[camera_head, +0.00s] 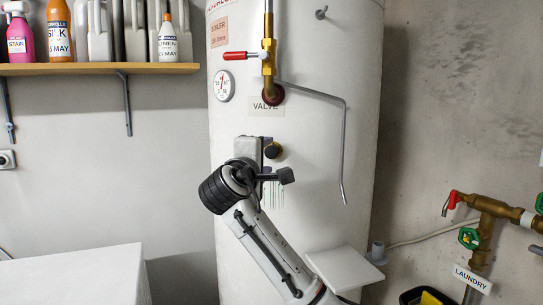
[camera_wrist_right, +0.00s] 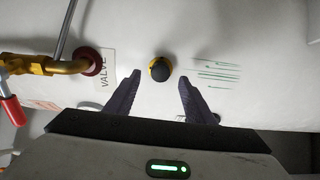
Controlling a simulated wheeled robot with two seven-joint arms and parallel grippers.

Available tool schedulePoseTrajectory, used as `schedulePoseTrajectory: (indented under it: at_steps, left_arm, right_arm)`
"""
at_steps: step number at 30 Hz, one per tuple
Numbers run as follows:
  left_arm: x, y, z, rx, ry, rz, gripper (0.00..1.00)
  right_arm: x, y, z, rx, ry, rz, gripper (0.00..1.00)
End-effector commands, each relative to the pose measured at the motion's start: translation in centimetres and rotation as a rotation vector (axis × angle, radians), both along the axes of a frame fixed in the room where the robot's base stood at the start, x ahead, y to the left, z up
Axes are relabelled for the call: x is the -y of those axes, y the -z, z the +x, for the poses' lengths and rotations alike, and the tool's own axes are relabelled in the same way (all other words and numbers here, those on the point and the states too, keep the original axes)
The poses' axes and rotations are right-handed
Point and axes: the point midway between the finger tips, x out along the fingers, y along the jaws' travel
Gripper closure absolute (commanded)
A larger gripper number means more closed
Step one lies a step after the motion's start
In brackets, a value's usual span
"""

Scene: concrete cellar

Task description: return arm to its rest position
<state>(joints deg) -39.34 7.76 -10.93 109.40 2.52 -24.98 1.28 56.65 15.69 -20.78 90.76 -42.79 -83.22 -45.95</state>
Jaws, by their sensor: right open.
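My right arm comes in from the lower right in the head view. Its gripper (camera_head: 280,172) is in front of the white boiler (camera_head: 325,120), just below the VALVE label (camera_head: 265,106). In the right wrist view the two dark fingers (camera_wrist_right: 160,76) are spread apart with nothing gripped. I cannot tell whether the fingers touch the boiler. My left gripper is not in view.
A brass pipe with a red lever (camera_head: 235,55) and a bent grey rod (camera_head: 343,130) are above and right of the gripper. A shelf (camera_head: 100,69) with bottles is at upper left. Laundry pipework (camera_head: 485,230) is at right. A white surface (camera_head: 75,275) is at lower left.

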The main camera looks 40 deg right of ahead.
Motion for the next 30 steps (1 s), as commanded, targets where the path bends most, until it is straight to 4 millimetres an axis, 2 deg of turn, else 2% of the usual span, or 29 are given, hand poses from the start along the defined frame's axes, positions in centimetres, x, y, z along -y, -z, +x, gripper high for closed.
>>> schedulePoseTrajectory:
  at_steps: [3, 9, 23, 26, 29, 30]
  left_arm:
    - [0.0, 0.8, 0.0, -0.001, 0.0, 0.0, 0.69]
    - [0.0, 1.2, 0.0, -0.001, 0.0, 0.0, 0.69]
    - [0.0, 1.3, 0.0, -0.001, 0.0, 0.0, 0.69]
    - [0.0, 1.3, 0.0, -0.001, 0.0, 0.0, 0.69]
    - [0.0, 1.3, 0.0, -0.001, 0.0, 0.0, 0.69]
    - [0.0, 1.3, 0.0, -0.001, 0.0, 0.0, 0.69]
  right_arm:
    - [-1.9, 0.2, -1.5, 0.003, -0.004, 0.001, 0.51]
    - [-3.9, 0.0, -3.4, 0.002, -0.001, 0.001, 0.51]
    - [-4.4, 0.0, -3.9, 0.001, 0.0, -0.001, 0.51]
    - [-4.7, 1.2, -3.4, -0.011, -0.016, 0.007, 0.51]
    - [-5.5, 5.0, -2.3, -0.038, -0.074, 0.033, 0.51]
    - [-6.0, 7.3, -1.7, -0.054, -0.108, 0.052, 0.51]
